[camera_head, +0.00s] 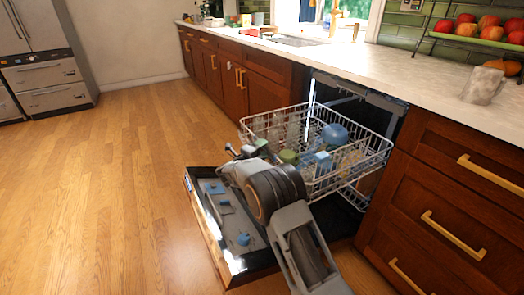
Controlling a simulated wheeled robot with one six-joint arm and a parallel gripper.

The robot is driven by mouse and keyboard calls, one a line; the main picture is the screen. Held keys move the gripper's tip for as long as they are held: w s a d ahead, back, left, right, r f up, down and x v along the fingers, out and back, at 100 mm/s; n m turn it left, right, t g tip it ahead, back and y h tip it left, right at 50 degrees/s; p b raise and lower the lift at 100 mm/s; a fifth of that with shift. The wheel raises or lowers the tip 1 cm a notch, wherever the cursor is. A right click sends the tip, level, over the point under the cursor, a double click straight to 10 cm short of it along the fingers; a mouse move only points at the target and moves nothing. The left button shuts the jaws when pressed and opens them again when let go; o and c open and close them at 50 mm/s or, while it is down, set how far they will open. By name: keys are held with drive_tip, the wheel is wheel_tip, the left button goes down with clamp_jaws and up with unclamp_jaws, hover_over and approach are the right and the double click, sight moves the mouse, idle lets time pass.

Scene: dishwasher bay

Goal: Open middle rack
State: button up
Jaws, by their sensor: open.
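The dishwasher stands open, its door (257,262) folded down flat above the floor. A white wire rack (384,151) extends out of the bay above the door and holds dishes, among them a blue bowl (334,133), a green cup (289,156) and a light blue cup (323,160). More white wire (353,196) shows below it, partly hidden. My gripper (240,151) is at the rack's front left corner, with its jaws open. My arm hides part of the rack's front and the door. I cannot tell whether the fingers touch the rack.
Wooden drawers (440,205) with brass handles stand right of the bay, and cabinets (228,75) stand left of it. A pale countertop (420,85) runs above, with a fruit tray (470,40) at the right. The wood floor (110,190) on the left is clear.

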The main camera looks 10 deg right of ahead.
drive_tip(key=p+v, duration=0.3)
drive_tip(key=v, duration=1.1)
drive_tip(key=shift+d, duration=0.1)
